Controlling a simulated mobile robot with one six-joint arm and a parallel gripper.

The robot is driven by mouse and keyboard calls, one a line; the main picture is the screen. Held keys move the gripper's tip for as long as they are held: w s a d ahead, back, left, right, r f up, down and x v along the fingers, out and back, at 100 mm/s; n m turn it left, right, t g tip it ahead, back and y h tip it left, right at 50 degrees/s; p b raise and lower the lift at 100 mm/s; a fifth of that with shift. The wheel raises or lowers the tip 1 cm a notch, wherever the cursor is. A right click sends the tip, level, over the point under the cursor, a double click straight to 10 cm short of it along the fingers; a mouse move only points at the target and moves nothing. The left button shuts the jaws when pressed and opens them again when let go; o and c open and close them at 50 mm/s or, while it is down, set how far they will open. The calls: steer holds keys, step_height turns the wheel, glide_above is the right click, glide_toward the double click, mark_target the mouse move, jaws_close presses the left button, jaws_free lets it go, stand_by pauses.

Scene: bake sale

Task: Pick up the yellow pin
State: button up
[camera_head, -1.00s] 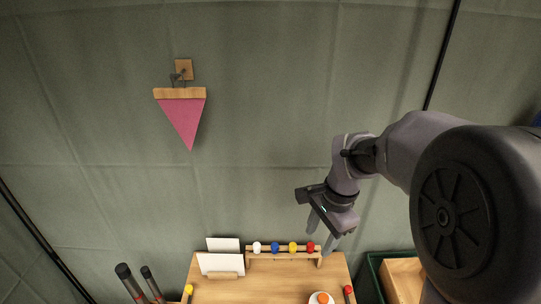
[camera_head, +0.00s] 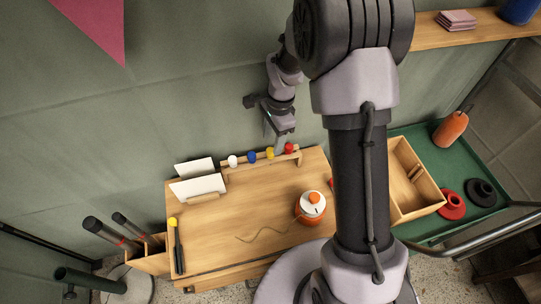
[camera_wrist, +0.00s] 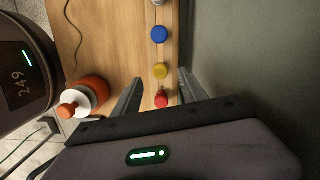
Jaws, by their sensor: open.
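The yellow pin (camera_head: 270,153) stands in a wooden rack (camera_head: 226,170) at the back of the table, between a blue pin (camera_head: 252,157) and a red pin (camera_head: 289,148). A white pin (camera_head: 232,160) is at the left end of the row. In the wrist view the yellow pin (camera_wrist: 161,71) lies just beyond the fingertips. My gripper (camera_head: 273,140) is open above the rack; in the wrist view its two fingers (camera_wrist: 160,83) lie on either side of the row, with the red pin (camera_wrist: 161,100) between them. I cannot tell that it touches any pin.
White cards (camera_head: 198,188) stand left of the rack. An orange bottle with a white top (camera_head: 311,207) stands on the wooden table (camera_head: 215,235), with a thin cord near it. A yellow-tipped tool (camera_head: 178,250) lies at the left edge. A green tray (camera_head: 407,134) is at the right.

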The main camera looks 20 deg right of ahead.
mark_target(271, 150)
steer(key=f, duration=0.2)
steer(key=f+b, duration=0.1)
steer(key=f, duration=0.1)
steer(key=f+b, duration=0.1)
steer(key=shift+a+f, duration=0.35)
steer(key=shift+f, duration=0.05)
steer(key=shift+r, duration=0.15)
steer(key=shift+c, duration=0.4)
jaws_close()
